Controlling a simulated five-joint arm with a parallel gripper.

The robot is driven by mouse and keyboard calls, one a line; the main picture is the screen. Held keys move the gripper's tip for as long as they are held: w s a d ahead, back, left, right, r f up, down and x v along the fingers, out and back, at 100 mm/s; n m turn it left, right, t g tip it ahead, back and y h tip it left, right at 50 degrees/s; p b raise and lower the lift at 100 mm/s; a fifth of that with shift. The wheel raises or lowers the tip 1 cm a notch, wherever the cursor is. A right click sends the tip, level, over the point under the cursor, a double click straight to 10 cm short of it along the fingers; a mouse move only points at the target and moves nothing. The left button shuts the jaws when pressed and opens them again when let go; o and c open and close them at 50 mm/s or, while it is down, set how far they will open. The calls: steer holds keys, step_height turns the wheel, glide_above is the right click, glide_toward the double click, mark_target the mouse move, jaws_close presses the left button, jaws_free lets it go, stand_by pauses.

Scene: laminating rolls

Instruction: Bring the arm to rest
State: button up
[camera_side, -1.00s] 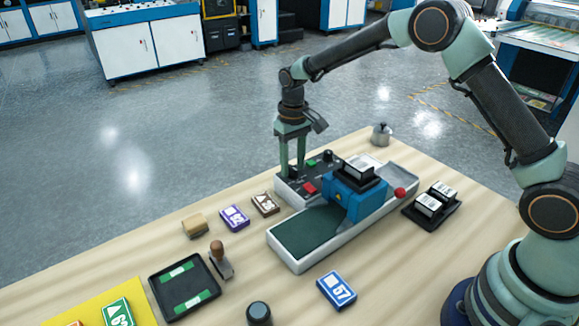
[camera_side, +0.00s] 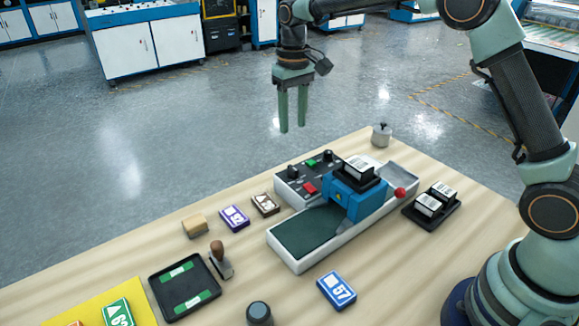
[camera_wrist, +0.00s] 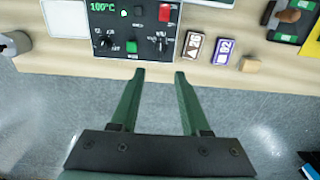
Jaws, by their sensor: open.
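My gripper (camera_side: 292,128) hangs in the air above and behind the laminating machine, with its two green fingers pointing down. It is open and empty, and the fingers stand apart in the wrist view (camera_wrist: 158,76). The laminating machine (camera_side: 347,199) has a blue roll housing, a dark green feed bed and a red knob. Its black control panel (camera_side: 312,176) carries a green button, a red switch and dark knobs. In the wrist view the panel (camera_wrist: 140,22) shows a green readout of 100°C. The fingertips are apart from the panel.
Brown (camera_side: 264,205), purple (camera_side: 234,217) and blue (camera_side: 336,290) cards, a tan block (camera_side: 195,226), a wooden-handled stamp (camera_side: 220,260) and a black tray (camera_side: 152,286) lie on the table. A black holder (camera_side: 446,214) stands right, a metal pot (camera_side: 381,134) behind. The air around my gripper is clear.

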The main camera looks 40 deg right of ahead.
steer(key=s+d+r+t, duration=0.2)
steer(key=s+r, duration=0.2)
steer(key=s, duration=0.4)
steer(key=s+d+r+t, duration=0.2)
steer(key=s+r, duration=0.3)
steer(key=s, duration=0.2)
steer(key=s+d+f+t, duration=0.1)
steer(key=s+f, duration=0.2)
steer(key=s, duration=0.4)
steer(key=shift+s+t, duration=0.15)
steer(key=shift+t, duration=0.15)
